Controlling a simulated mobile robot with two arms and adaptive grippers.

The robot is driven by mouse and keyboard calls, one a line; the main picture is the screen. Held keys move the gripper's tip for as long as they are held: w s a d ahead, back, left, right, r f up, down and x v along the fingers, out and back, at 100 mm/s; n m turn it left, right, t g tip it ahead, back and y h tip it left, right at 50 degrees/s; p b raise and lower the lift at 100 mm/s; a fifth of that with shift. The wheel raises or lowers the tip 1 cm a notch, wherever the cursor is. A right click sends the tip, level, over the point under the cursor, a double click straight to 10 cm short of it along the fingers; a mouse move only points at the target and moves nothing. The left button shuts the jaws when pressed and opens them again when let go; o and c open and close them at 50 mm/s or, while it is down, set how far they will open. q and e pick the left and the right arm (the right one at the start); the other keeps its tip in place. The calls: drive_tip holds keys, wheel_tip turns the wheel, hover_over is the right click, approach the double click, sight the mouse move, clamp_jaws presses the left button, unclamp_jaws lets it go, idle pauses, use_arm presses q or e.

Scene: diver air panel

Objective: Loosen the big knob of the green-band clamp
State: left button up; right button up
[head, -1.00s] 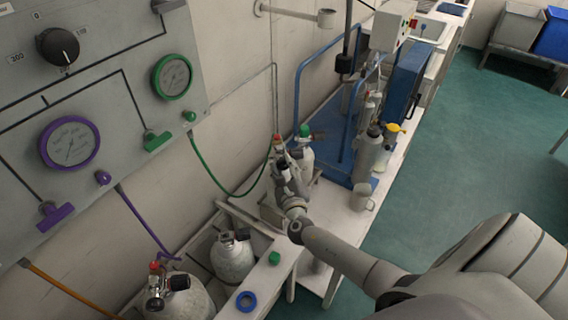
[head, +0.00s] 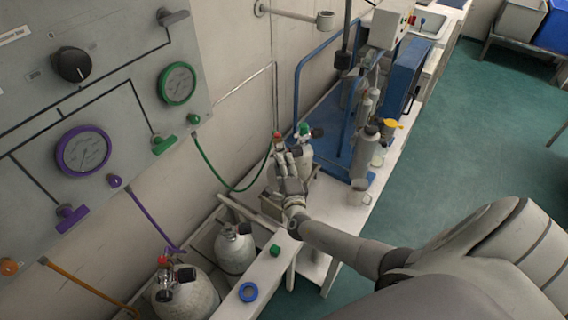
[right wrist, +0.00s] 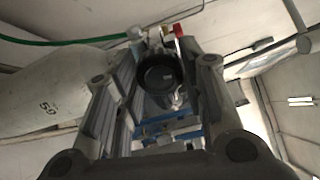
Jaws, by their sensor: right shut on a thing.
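My right gripper (head: 287,168) is at the clamp at the end of the green hose (head: 212,170), in front of a white cylinder with a green valve knob (head: 304,129). In the right wrist view, a round black knob (right wrist: 160,76) sits between the two fingers of the right gripper (right wrist: 157,92), which is shut on it. A small red part (right wrist: 178,31) and the green hose (right wrist: 65,41) show beyond the knob. In the head view the gripper hides the knob. The clamp's green band cannot be told apart. My left gripper is not in view.
A gauge panel (head: 125,62) fills the left wall. White cylinders (head: 234,252) stand in a rack below it. A grey bottle (head: 364,152) stands right of the gripper.

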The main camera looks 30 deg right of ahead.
drive_tip(key=shift+n, duration=0.4)
drive_tip(key=o, duration=1)
drive_tip(key=shift+o, duration=0.2)
drive_tip(key=v, duration=1.2)
